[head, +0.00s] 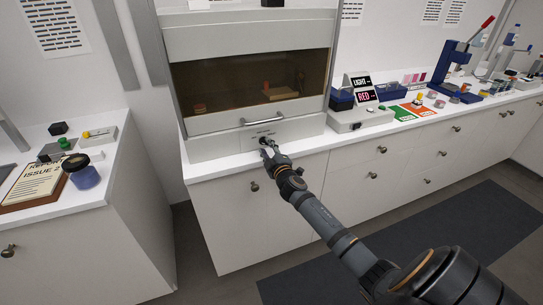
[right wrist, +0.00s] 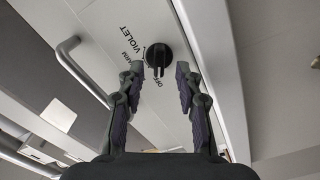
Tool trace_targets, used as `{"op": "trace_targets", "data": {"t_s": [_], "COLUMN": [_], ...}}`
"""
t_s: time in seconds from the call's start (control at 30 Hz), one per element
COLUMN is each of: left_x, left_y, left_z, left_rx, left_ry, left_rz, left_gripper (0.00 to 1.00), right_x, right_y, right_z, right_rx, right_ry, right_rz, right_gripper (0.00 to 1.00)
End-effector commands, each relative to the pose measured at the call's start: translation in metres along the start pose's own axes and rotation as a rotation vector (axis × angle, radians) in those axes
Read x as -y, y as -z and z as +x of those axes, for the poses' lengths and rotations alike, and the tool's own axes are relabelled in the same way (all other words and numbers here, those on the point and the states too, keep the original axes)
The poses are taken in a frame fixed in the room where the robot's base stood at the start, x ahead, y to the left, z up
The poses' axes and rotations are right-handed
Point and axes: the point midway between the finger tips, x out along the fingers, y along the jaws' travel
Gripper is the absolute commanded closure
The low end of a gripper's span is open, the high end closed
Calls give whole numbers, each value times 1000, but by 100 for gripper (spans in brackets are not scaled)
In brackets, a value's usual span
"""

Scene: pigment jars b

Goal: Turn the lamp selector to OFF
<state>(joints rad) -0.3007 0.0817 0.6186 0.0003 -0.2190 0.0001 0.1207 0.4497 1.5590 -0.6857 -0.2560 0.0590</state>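The lamp selector is a black round knob (right wrist: 158,54) with a raised grip on a pale panel, in the right wrist view. I cannot tell exactly which mark the knob points at. My right gripper (right wrist: 160,70) is open, its two fingers on either side of the knob's lower part, with gaps showing. In the head view, my right gripper (head: 270,151) is at the panel (head: 284,132) below the cabinet window, largely covering the knob. My left gripper is not in view.
A bar handle (head: 263,121) is just above the panel; it also shows in the right wrist view (right wrist: 72,62). LIGHT and RED signs (head: 364,96) stand on the counter to the right. A jar with blue contents (head: 84,175) is on the left counter.

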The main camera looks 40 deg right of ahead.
Motion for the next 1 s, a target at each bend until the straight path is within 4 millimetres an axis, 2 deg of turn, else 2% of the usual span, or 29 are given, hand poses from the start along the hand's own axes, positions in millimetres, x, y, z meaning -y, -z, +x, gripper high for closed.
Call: {"op": "trace_targets", "data": {"t_s": [0.2,0.3,0.43,0.6,1.0], "left_x": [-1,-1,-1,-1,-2], "left_y": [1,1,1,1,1], "left_z": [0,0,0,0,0], "left_rx": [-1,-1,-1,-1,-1], "left_ry": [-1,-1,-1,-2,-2], "left_rz": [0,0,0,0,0], "left_gripper": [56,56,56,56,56], "right_x": [2,2,1,1,1], "right_y": [0,0,0,0,0], "right_z": [-55,-76,-96,-105,-105], "right_rx": [-2,-2,-1,-1,-1], "right_ry": [5,5,4,2,1], "right_rz": [-5,-4,-4,1,1], "right_gripper": [65,65,65,65,65]}}
